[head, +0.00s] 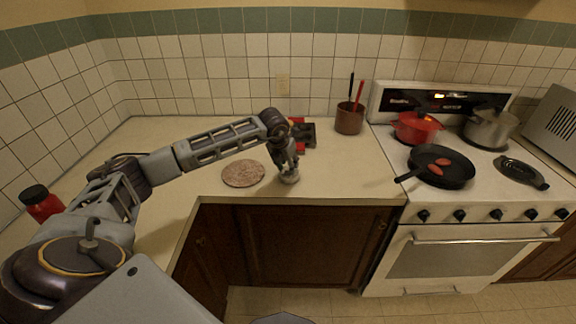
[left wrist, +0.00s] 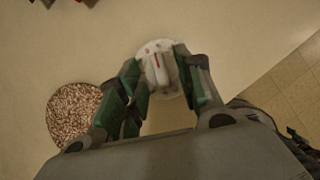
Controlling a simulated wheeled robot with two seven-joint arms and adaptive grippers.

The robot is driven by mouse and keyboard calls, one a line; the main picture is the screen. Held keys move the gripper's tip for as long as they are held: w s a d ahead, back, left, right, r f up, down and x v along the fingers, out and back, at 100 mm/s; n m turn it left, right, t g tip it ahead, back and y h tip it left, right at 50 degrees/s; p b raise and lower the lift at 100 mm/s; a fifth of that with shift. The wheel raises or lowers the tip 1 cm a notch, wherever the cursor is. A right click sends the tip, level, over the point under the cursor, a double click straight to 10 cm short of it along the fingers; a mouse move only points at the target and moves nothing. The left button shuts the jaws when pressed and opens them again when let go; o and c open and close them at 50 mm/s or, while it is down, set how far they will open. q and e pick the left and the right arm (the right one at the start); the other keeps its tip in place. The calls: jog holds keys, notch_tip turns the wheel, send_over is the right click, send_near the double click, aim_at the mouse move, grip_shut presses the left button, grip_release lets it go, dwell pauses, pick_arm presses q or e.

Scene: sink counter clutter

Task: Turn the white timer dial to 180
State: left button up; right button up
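The white timer dial (head: 289,179) sits on the counter near its front edge, right of a round speckled mat. In the left wrist view the timer dial (left wrist: 158,49) is a pale disc with a raised grip bar and a red mark on it. My left gripper (head: 287,170) points down over the dial. In the left wrist view the fingers of my left gripper (left wrist: 162,78) stand apart, one on each side of the grip bar. Firm contact with the bar cannot be made out. The dial's scale numbers are not readable. My right gripper is out of view.
The speckled round mat (head: 243,173) lies close left of the dial. A dark and red object (head: 304,132) stands behind the gripper, and a brown utensil pot (head: 349,118) is further right. The stove (head: 400,157) with pans adjoins the counter. The counter between dial and stove is clear.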

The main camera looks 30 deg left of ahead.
pick_arm(q)
jog(key=shift+w+f, duration=0.15)
jog(key=shift+f, duration=0.3)
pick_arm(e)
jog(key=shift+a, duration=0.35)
pick_arm(q)
jog(key=shift+c, duration=0.4)
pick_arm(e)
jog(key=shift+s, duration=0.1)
